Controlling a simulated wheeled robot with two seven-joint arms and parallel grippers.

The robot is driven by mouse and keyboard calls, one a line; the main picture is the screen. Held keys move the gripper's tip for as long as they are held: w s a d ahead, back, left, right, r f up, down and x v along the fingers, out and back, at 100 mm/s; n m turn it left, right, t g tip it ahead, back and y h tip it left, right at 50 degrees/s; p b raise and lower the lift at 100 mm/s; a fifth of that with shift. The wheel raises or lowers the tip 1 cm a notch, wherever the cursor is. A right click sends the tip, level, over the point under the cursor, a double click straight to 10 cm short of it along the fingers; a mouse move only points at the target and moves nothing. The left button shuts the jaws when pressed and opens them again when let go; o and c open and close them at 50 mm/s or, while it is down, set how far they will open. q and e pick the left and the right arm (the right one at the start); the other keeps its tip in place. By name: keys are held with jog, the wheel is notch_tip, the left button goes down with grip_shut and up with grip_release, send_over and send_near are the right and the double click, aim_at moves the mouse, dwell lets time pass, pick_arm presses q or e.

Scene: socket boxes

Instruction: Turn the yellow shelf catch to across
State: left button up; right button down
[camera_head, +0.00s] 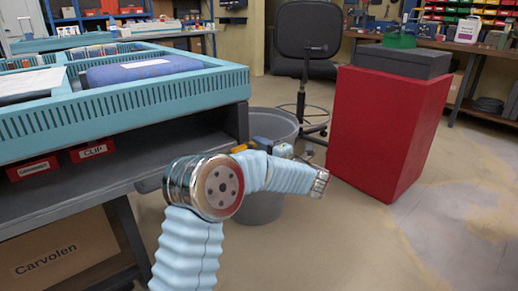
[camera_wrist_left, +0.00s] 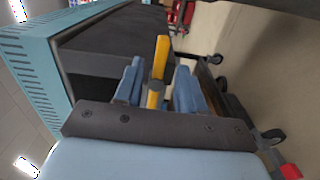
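The yellow shelf catch (camera_wrist_left: 161,55) shows in the left wrist view as a narrow bar, long from top to bottom of the picture, with a dark round pivot across it. It stands beside the dark shelf. My left gripper (camera_wrist_left: 157,88) has its two blue fingers on either side of the catch, with a gap showing on each side. In the head view a small yellow part of the catch (camera_head: 239,148) shows at the shelf's right end, beside my left gripper (camera_head: 268,146); my forearm partly hides both. My right gripper is not in view.
The blue slotted workbench (camera_head: 130,107) fills the left, with red labelled bins (camera_head: 93,151) on its shelf. A grey waste bin (camera_head: 262,207) stands close behind my left arm. A red cabinet (camera_head: 382,130) and a black chair (camera_head: 308,40) are farther right. Floor at right is clear.

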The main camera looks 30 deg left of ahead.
pick_arm(q)
jog(key=v, duration=1.3)
jog(key=shift+f, duration=0.1)
jog(key=w+f+m+t+h+p, duration=0.3)
jog(key=w+f+m+t+h, duration=0.25)
jog(key=f+m, duration=0.3)
jog(key=s+d+f+m+h+p, duration=0.1)
jog(key=d+f+m+h, duration=0.1)
jog(key=f+m+h, duration=0.4)
jog(key=s+d+f+m+h+p, duration=0.1)
jog(key=s+d+f+m+p, duration=0.2)
jog(key=f, duration=0.5)
jog(key=s+d+f+m+g+h, duration=0.3)
jog(key=s+f+m+g+h, duration=0.2)
jog(key=s+f+m, duration=0.35)
jog(key=s+d+f+m+g+h+p, duration=0.1)
jog(key=s+d+f+g, duration=0.1)
jog(key=s, duration=0.8)
jog(key=s+d+f+m+g+h+p, duration=0.1)
jog(key=s+d+f+m+g+h, duration=0.1)
jog(key=s, duration=0.8)
jog(key=shift+f+m+g, duration=0.3)
jog(key=shift+f+g, duration=0.55)
jog(key=shift+g, duration=0.4)
